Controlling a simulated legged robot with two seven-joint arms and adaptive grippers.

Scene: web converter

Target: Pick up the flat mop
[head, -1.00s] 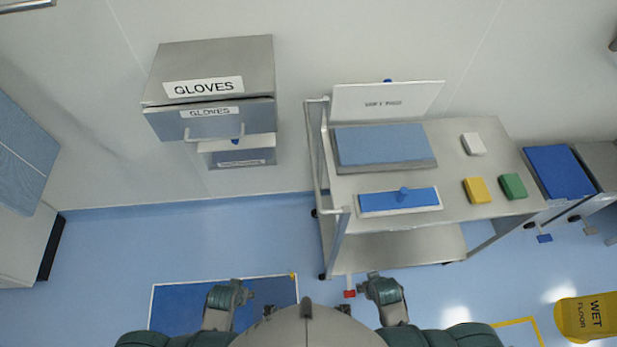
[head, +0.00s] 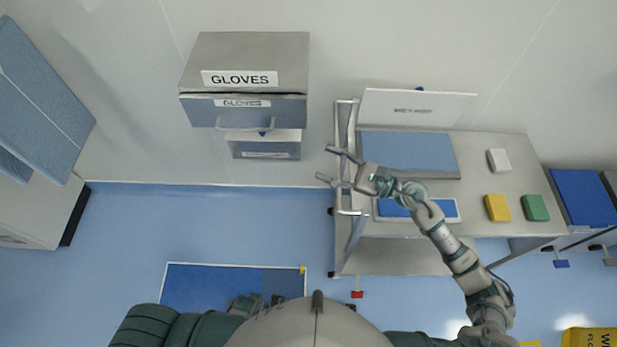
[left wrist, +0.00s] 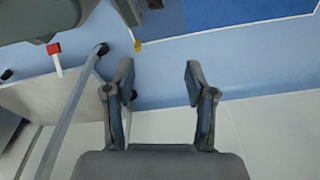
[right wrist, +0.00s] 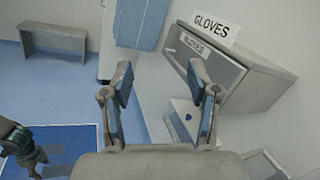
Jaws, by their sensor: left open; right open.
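The flat mop (head: 391,209), a blue flat pad with a pale rim, lies on the front of the steel cart top (head: 478,195). My right forearm crosses above it and hides its middle. My right gripper (head: 326,164) is open and empty at the cart's left rail, left of the mop, pointing left. In the right wrist view its open fingers (right wrist: 160,75) face the glove boxes, and the mop is not in that view. My left gripper (left wrist: 158,75) is open and empty, low by my body in the head view. The left wrist view shows floor and cart legs.
The cart's rail (head: 340,140) stands close to my right gripper. A blue-grey tray (head: 410,153), a white sign (head: 415,106) and white, yellow (head: 497,208) and green (head: 535,208) blocks stand on the cart. A glove dispenser (head: 245,60) hangs at left.

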